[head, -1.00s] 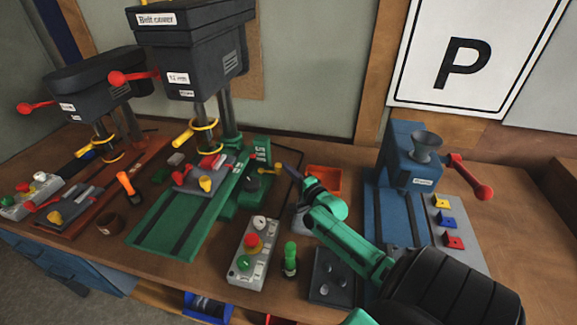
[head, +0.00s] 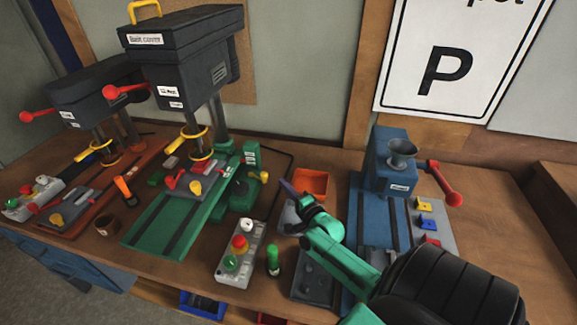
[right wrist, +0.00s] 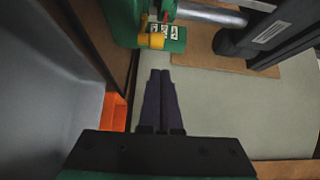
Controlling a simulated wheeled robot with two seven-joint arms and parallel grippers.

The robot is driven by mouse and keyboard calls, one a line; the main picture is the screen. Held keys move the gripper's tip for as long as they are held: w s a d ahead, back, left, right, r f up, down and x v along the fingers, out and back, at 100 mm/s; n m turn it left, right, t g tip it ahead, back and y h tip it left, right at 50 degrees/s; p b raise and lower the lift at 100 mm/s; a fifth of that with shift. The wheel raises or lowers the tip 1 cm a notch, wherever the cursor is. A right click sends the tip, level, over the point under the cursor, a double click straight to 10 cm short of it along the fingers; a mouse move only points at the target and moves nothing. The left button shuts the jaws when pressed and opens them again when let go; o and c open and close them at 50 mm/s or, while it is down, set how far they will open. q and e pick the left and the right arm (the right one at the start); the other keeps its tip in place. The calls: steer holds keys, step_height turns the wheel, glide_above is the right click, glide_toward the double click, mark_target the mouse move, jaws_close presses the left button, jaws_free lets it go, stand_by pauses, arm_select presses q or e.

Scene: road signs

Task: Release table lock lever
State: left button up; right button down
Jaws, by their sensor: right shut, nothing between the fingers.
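The green drill press has a green base column (head: 240,195) with a yellow-ended lever (head: 262,176) on its right side, which I take as the table lock lever. In the right wrist view the yellow end (right wrist: 152,40) shows ahead of the fingers beside small white labels. My right gripper (head: 286,186) is shut and empty, just right of the lever and apart from it. Its dark fingers (right wrist: 160,85) lie together in the right wrist view, pointing toward the green part. My left gripper is not in view.
An orange bin (head: 311,183) stands right beside my right gripper. A grey control box (head: 240,252) with buttons and a green-capped bottle (head: 273,260) stand in front. A blue machine (head: 390,170) with a red-knobbed handle (head: 453,198) stands to the right.

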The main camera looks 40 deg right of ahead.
steer(key=a, duration=0.1)
steer(key=s+a+p, duration=0.1)
steer(key=a, duration=0.1)
steer(key=s+a, duration=0.1)
steer(key=shift+a+r+p, duration=0.1)
steer(key=shift+a+p, duration=0.05)
steer(key=shift+p, duration=0.15)
steer(key=shift+s, duration=0.3)
steer(key=shift+s+d, duration=0.1)
steer(key=shift+d, duration=0.25)
steer(key=shift+a, duration=0.15)
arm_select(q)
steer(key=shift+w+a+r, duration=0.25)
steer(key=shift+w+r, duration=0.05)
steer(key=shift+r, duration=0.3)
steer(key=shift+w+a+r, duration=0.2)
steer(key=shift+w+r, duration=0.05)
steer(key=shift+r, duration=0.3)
